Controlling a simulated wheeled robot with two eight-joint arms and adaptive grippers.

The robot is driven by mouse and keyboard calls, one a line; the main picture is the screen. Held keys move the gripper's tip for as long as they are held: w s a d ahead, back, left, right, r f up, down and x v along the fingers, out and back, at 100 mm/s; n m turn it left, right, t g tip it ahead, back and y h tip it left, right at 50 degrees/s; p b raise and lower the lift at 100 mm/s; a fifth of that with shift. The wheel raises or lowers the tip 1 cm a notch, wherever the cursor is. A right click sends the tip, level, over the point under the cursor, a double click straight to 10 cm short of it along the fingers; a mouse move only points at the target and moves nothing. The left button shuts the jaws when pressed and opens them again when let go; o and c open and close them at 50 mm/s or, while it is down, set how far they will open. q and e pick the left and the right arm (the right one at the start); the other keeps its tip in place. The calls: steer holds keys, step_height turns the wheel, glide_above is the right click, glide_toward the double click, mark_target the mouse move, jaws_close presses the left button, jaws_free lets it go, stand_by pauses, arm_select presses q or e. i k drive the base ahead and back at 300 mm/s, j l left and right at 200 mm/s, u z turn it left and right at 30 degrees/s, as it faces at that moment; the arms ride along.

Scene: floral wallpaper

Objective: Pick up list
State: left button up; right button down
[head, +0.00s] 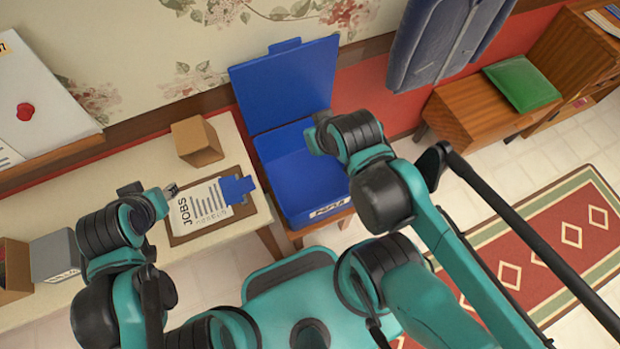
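The list is a white sheet headed "JOBS" (205,205) on a brown clipboard (183,239) with a blue clip (238,189). The clipboard lies on the pale table on the left. My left gripper (172,190) is at the upper left edge of the clipboard, close to the sheet's top left corner. I cannot tell whether it touches the sheet or how far its fingers are apart. My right gripper (318,138) hangs over the right side of the open blue box. Its fingers are mostly hidden by my arm.
The blue box (270,155) has its lid up against the wall and a label on its front. A small cardboard box (196,141) stands behind the clipboard. A grey box (55,256) stands at the left. A bench with a green cushion (522,83) is at the right.

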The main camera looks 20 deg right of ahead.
mark_target(194, 208)
steer(key=k+j+z, duration=0.2)
steer(key=j, duration=0.2)
steer(key=j+z, duration=0.15)
steer(key=j, duration=0.25)
steer(key=k+j+z, duration=0.2)
steer(key=j, duration=0.15)
